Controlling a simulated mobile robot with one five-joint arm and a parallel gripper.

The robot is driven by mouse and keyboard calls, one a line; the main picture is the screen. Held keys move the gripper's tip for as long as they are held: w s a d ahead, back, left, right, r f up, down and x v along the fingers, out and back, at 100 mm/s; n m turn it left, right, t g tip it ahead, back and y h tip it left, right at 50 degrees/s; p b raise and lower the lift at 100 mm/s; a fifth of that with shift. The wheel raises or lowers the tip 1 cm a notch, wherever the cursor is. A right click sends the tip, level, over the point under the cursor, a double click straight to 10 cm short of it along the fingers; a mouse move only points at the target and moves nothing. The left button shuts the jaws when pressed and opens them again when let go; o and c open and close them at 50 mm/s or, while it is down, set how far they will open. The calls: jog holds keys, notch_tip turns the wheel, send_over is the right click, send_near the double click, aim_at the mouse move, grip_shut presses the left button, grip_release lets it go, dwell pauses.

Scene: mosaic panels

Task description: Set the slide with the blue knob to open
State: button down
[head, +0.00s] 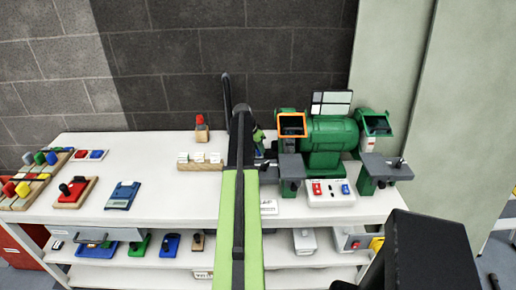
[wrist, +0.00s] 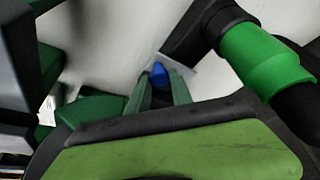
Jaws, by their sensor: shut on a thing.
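The blue knob (wrist: 158,72) shows in the wrist view, at the ends of my gripper's two green fingers. My gripper (wrist: 160,82) is shut on the knob. A pale plate (wrist: 178,64) lies beside and behind the knob, probably part of its slide; its markings and position cannot be read. In the head view my arm covers the middle of the bench, and the blue knob and my fingertips cannot be made out.
A green bench grinder (head: 328,135) stands right of my arm, with a white switch box (head: 328,200) in front. A wooden block with white pieces (head: 200,166) lies left of my arm. Coloured-knob panels (head: 30,180) and a blue device (head: 122,195) are farther left on the white bench (head: 165,212).

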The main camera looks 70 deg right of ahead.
aim_at(259, 154)
jog(key=a, duration=0.1)
jog(key=s+a, duration=0.2)
jog(key=a, duration=0.1)
jog(key=shift+w, duration=0.1)
jog(key=c, duration=1.1)
grip_release()
jog(key=shift+c, duration=0.2)
jog(key=shift+w+a+r+p, duration=0.15)
jog(key=shift+a+r+p, duration=0.05)
jog(key=shift+r+p, duration=0.45)
jog(key=p+v, duration=1.4)
jog(key=v, duration=0.2)
jog(key=shift+p, duration=0.35)
